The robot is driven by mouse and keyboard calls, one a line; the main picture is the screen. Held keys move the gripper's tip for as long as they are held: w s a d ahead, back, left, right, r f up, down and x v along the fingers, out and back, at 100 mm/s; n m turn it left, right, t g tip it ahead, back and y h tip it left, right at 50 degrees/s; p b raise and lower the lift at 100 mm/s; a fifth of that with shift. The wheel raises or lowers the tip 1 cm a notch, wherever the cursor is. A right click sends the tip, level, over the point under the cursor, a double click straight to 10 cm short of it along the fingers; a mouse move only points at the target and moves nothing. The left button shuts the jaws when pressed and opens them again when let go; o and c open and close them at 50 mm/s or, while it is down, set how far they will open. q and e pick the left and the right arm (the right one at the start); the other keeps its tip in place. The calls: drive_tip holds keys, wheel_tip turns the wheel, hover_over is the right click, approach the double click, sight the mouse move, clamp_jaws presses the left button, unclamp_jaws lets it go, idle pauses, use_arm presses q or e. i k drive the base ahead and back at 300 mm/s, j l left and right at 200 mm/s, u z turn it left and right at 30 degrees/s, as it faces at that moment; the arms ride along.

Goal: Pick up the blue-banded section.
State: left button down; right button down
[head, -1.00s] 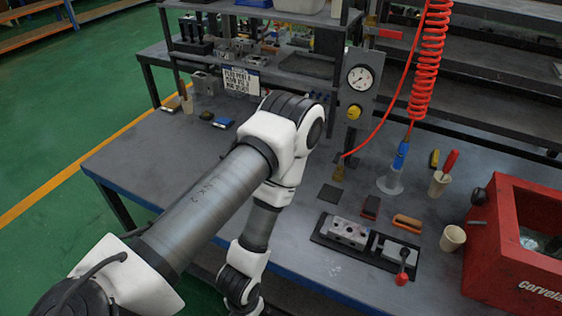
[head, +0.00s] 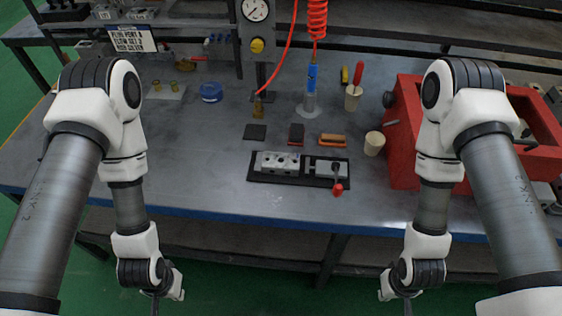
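I cannot make out a section that clearly has a blue band in the head view. A grey metal block (head: 277,163) with holes on top sits at the left of a black fixture plate (head: 300,180) on the workbench. A clamp with a red-knobbed lever (head: 337,187) is at the plate's right. My left and right arms hang down on either side, in front of the bench's front edge. Their wrists are near the bottom of the view, and the gripper fingertips are out of frame.
A red bin (head: 405,130) stands at the right, beside a beige cup (head: 374,143). A blue round object (head: 211,92) and a plate with yellow parts (head: 165,91) lie at the back left. A coiled red hose (head: 317,18) hangs above. The front left bench top is clear.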

sight(273, 163)
drive_tip(key=k+j+z, duration=0.15)
drive_tip(key=j+z, duration=0.2)
drive_tip(key=k+j+z, duration=0.15)
drive_tip(key=z, duration=0.25)
